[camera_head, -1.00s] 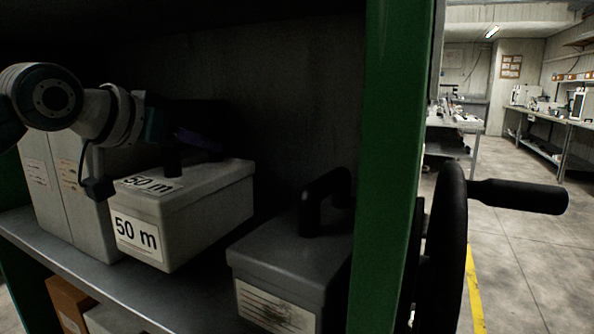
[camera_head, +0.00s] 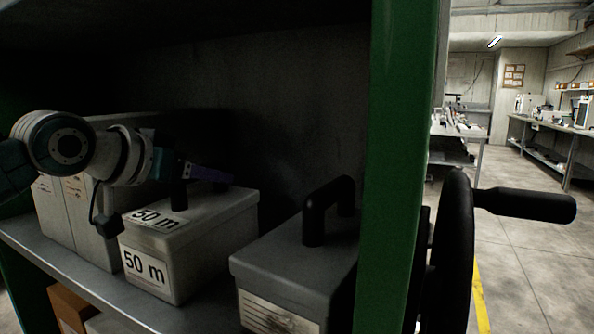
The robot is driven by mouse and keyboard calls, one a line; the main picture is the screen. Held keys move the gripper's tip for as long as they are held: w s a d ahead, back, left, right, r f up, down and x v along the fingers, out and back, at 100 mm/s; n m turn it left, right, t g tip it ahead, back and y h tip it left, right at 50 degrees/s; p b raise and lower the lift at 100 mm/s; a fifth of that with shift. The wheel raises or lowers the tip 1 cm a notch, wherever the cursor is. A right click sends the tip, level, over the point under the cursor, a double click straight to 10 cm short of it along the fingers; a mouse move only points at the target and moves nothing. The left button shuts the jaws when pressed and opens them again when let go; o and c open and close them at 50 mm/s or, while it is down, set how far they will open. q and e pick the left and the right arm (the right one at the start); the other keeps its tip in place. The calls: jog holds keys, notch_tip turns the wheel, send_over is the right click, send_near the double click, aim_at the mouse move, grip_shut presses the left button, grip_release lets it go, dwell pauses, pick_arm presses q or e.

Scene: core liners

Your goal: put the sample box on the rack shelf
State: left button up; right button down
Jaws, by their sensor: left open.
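The sample box, a pale grey lidded box marked "50 m" (camera_head: 222,232), stands upright on the rack shelf (camera_head: 62,258). Its dark handle (camera_head: 179,194) rises from the lid. My left gripper (camera_head: 222,177) is open, just above the lid and at the handle; the dark fingers are hard to see against the shadow. I cannot tell whether they touch the handle. My right gripper is not in view.
A dark grey box with a black handle (camera_head: 292,262) stands to the right. Pale upright boxes (camera_head: 72,215) stand to the left. A green rack post (camera_head: 393,160) and a black handwheel (camera_head: 455,250) are at right. A brown box (camera_head: 70,306) sits below the shelf.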

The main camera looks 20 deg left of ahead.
pick_arm(q)
jog(key=shift+s, duration=0.1)
jog(key=p+v, duration=0.1)
jog(key=v, duration=1)
jog(key=shift+s+r, duration=0.15)
jog(key=shift+s, duration=0.2)
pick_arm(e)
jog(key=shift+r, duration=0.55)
pick_arm(q)
jog(key=shift+s, duration=0.1)
